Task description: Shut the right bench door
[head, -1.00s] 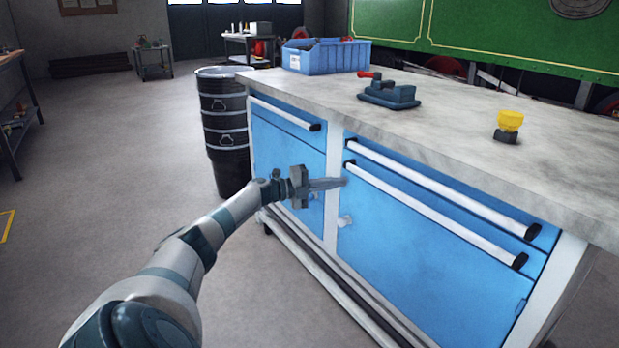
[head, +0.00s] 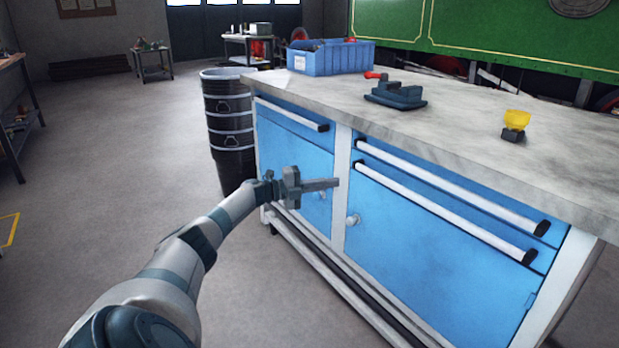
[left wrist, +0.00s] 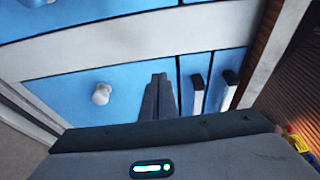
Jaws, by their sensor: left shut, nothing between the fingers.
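The right bench door (head: 430,252) is the large blue panel under the two right drawers. It looks flush with the bench frame, with a small pale knob (head: 352,219) near its left edge. The same door shows in the left wrist view (left wrist: 60,98), with its knob (left wrist: 101,94). My left gripper (head: 337,183) is shut and empty. Its fingertips are in front of the pale post and the door's upper left edge; whether they touch cannot be told. The closed fingers also show in the left wrist view (left wrist: 158,80). My right gripper is out of view.
The left bench door (head: 293,165) has a drawer above it. Long drawer handles (head: 445,212) project above the right door. On the worktop (head: 460,125) are a blue bin (head: 330,62), a vise (head: 395,95) and a yellow-topped item (head: 515,122). Black barrels (head: 229,125) stand behind. Floor at left is clear.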

